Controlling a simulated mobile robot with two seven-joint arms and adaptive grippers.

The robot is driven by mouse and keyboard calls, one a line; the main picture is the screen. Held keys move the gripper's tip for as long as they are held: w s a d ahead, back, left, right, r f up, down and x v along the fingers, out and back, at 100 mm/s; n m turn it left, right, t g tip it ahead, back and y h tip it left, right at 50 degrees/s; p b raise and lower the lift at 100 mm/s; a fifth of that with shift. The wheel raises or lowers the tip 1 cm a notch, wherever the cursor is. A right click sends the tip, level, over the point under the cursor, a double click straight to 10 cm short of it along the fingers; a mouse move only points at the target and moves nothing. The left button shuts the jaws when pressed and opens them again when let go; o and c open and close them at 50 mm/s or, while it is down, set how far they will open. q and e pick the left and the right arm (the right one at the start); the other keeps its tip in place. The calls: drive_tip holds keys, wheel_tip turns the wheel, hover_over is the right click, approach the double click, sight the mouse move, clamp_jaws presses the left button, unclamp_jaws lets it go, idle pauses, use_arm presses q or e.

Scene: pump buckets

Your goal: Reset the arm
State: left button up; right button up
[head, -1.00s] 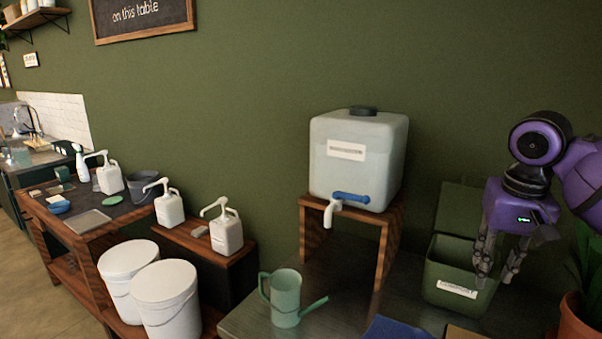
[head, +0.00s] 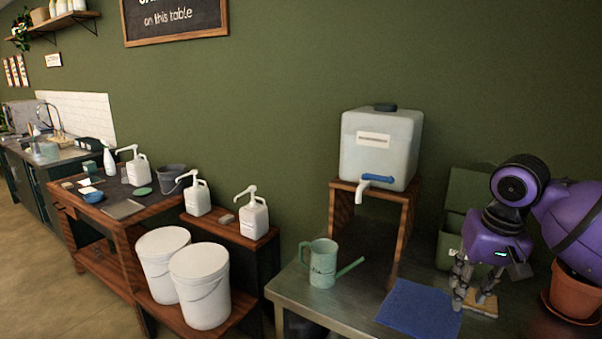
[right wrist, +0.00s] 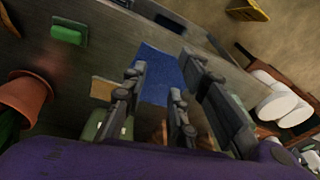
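My right gripper (head: 468,288) hangs with its fingers pointing down at the right of the metal table, in front of the green bin. In the right wrist view its fingers (right wrist: 170,95) are spread apart, with the blue cloth showing between them and nothing held. In the head view the fingers overlap a small tan block (head: 486,306) on the table; I cannot tell whether they touch it. My left gripper is in neither view now.
A blue cloth (head: 420,308) lies left of the gripper. A green watering can (head: 322,266) stands further left, near a tank (head: 380,150) on a wooden stand. A terracotta pot (head: 574,294) is close on the right. White buckets (head: 200,285) stand on the lower left shelf.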

drive_tip(key=w+a+f+n+y, duration=0.1)
drive_tip(key=a+f, duration=0.1)
drive_tip(key=f, duration=0.6)
drive_tip(key=w+a+f+n+y, duration=0.1)
drive_tip(key=a+f, duration=0.1)
drive_tip(key=f, duration=0.6)
drive_tip(key=s+a+f+t, duration=0.1)
drive_tip(key=s+a+f, duration=0.1)
drive_tip(key=f, duration=0.3)
drive_tip(key=s+a+f+t+y, duration=0.1)
drive_tip(key=s+a+f, duration=0.1)
drive_tip(key=f, duration=0.3)
drive_tip(key=s+a+f+t, duration=0.1)
drive_tip(key=s+a+f, duration=0.2)
drive_tip(key=f, duration=0.2)
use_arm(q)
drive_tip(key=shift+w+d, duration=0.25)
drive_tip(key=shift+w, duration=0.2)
use_arm(e)
drive_tip(key=s+a+f+n+t+h, duration=0.1)
drive_tip(key=s+f, duration=0.4)
drive_tip(key=s, duration=0.5)
drive_tip(key=s+a+f+n+t+h, duration=0.1)
drive_tip(key=s+f+t, duration=0.2)
drive_tip(key=s+f, duration=0.3)
drive_tip(key=s, duration=0.3)
drive_tip(key=shift+s+h, duration=0.4)
